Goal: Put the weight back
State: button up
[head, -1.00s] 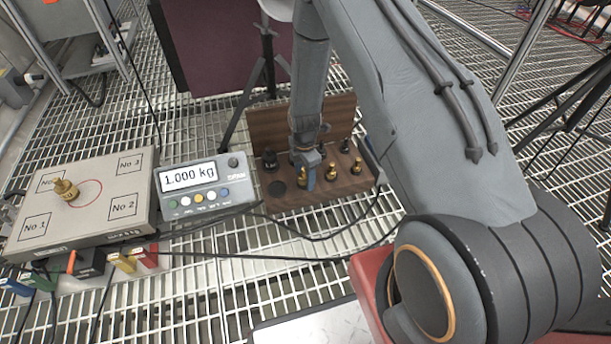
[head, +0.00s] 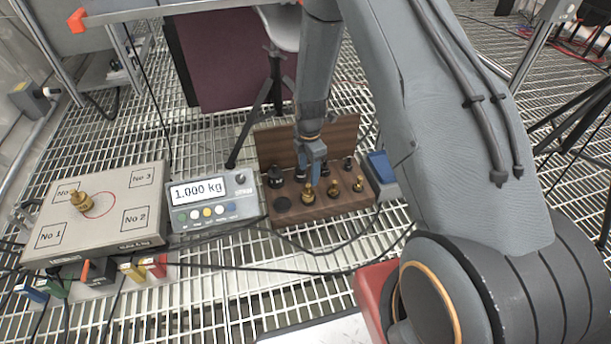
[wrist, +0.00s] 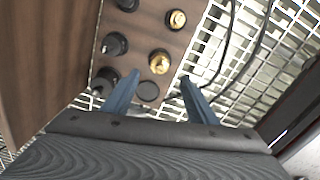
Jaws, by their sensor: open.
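The wooden weight box (head: 345,208) stands open to the right of the display. Its front row has an empty round recess (head: 282,203) at left and brass weights (head: 308,194) beside it. Dark weights (head: 275,177) fill the back row, partly hidden by my arm. My gripper (head: 316,180) is open and empty above the box. In the wrist view the recess (wrist: 148,91) shows between my fingertips (wrist: 154,88).
A blue-topped grey block (head: 382,168) stands at the box's right end. Black cables (head: 310,238) cross the grated floor in front. A tripod (head: 262,100) and dark red panel (head: 225,60) stand behind. Coloured connectors (head: 140,270) sit before the scale.

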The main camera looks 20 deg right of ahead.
jog(key=shift+a+r, duration=0.15)
jog(key=shift+r, duration=0.2)
jog(key=s+a+r+m, duration=0.3)
jog(key=s+a+r, duration=0.2)
jog(key=a+r, duration=0.45)
jog(key=s+a+r+m, duration=0.35)
jog(key=a+r, duration=0.25)
jog(key=r, duration=0.7)
jog(key=s+a+r+m, duration=0.1)
jog(key=s+r, duration=0.3)
jog(key=s, duration=0.5)
jog(key=s+a+r+m+y, duration=0.1)
jog(key=s+r+m, duration=0.3)
jog(key=s, duration=0.5)
jog(key=s+a+r+m, duration=0.2)
jog(key=s+r, duration=0.4)
jog(key=s, duration=0.3)
jog(key=shift+a+m+y, duration=0.35)
jog(key=shift+y, duration=0.05)
